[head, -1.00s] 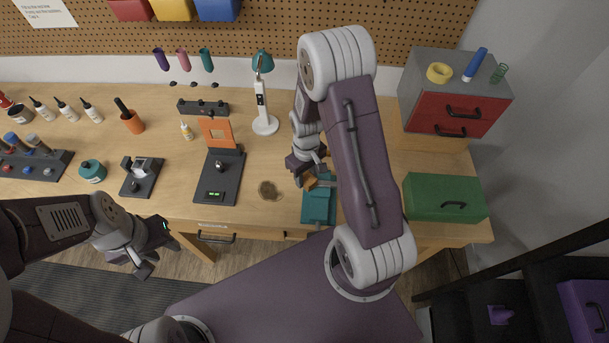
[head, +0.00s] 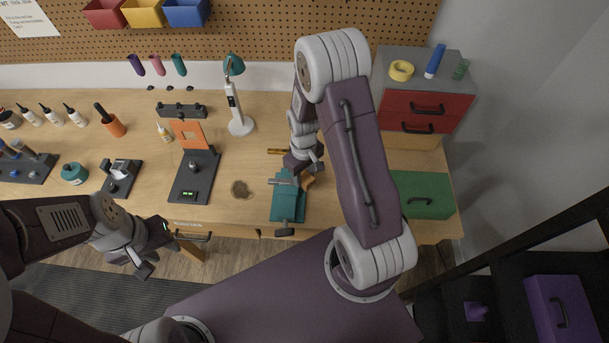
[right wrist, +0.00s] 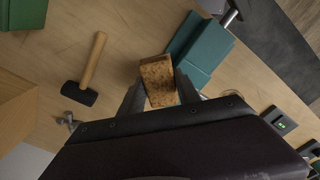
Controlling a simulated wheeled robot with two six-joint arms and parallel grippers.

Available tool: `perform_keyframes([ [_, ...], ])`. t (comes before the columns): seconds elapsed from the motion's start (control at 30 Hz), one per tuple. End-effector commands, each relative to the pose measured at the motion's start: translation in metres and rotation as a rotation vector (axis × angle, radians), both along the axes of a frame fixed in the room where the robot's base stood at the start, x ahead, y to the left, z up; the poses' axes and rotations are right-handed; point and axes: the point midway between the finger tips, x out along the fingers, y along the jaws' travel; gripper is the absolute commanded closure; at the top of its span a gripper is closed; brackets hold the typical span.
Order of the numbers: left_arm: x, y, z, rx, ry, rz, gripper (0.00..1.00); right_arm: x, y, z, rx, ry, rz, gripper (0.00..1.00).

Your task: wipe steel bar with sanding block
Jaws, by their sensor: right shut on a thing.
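The teal vise (head: 287,206) stands at the front edge of the wooden bench; part of it also shows in the right wrist view (right wrist: 203,48). A short grey bar, seemingly the steel bar (head: 283,182), lies across the top of the vise. My right gripper (head: 305,179) is just right of the bar, shut on the brown speckled sanding block (right wrist: 158,82). The block shows between both fingers in the right wrist view; contact with the bar cannot be made out. My left gripper (head: 160,252) hangs in front of the bench, open and empty.
A hammer (right wrist: 86,72) lies on the bench near the vise. A green box (head: 424,194) and a red-drawer cabinet (head: 428,105) stand to the right. A dark stain (head: 241,189), a black stand with an orange panel (head: 194,178) and a lamp (head: 236,105) are left of the vise.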

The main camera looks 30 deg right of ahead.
Motion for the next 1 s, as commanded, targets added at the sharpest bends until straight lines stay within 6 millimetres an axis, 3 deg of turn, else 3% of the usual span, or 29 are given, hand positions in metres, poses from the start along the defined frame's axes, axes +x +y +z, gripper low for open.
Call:
perform_keyframes([
  [0.03, 0.0, 0.0, 0.01, 0.0, -0.001, 0.0, 0.64, 0.003, 0.0, 0.019, -0.001, -0.008, 0.0, 0.99],
  [0.6, 0.0, 0.0, 0.055, 0.0, 0.0, 0.0, 0.64, 0.009, 0.005, 0.068, -0.001, -0.005, -0.002, 0.99],
  [1.0, 0.0, 0.0, 0.058, 0.0, 0.0, 0.0, 0.64, 0.01, 0.005, 0.072, -0.001, -0.005, -0.002, 0.99],
])
